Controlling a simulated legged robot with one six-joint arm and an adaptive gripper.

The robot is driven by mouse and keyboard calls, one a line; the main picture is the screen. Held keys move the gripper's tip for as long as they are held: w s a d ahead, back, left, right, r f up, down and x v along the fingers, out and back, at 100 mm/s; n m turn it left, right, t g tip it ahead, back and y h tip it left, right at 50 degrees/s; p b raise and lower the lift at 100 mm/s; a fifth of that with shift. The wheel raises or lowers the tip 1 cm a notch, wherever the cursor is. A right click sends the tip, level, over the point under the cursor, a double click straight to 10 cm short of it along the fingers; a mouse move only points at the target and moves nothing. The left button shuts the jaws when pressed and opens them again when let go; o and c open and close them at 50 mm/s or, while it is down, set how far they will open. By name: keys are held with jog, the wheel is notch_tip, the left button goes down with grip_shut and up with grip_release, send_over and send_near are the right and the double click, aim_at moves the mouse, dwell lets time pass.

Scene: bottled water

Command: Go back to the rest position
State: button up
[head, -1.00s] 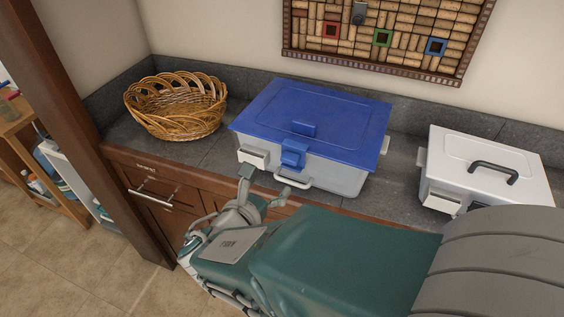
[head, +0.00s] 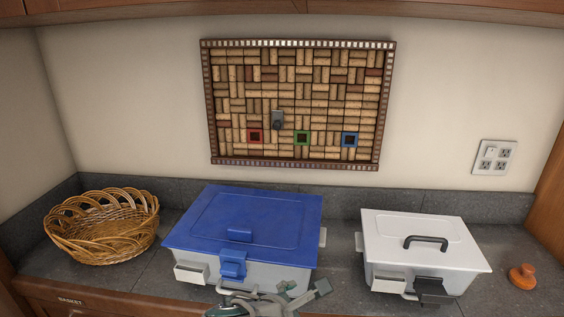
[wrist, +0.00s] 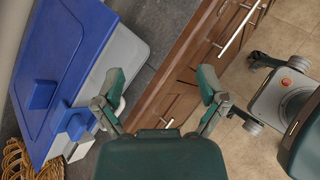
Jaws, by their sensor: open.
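My gripper (head: 300,290) shows at the bottom edge of the head view, in front of the blue-lidded cooler (head: 250,215). In the wrist view my gripper (wrist: 162,84) has its two fingers spread wide apart with nothing between them. The blue-lidded cooler (wrist: 62,60) is at the left of that view, beside the left finger. Its lid is shut. In the head view most of my arm is out of the frame.
A wicker basket (head: 103,228) stands left on the grey counter (head: 342,262). A white-lidded cooler (head: 425,240) and a small orange object (head: 523,276) are to the right. A cork board (head: 296,100) hangs behind. Wooden drawers (wrist: 172,108) and tiled floor lie below.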

jog(key=s+d+r+m+g+y, duration=0.3)
jog(key=s+d+m+y, duration=0.3)
jog(key=m, duration=1.6)
jog(key=s+d, duration=0.4)
jog(key=d, duration=0.2)
jog(key=shift+d+m+y, duration=0.25)
jog(key=shift+m+y, duration=0.05)
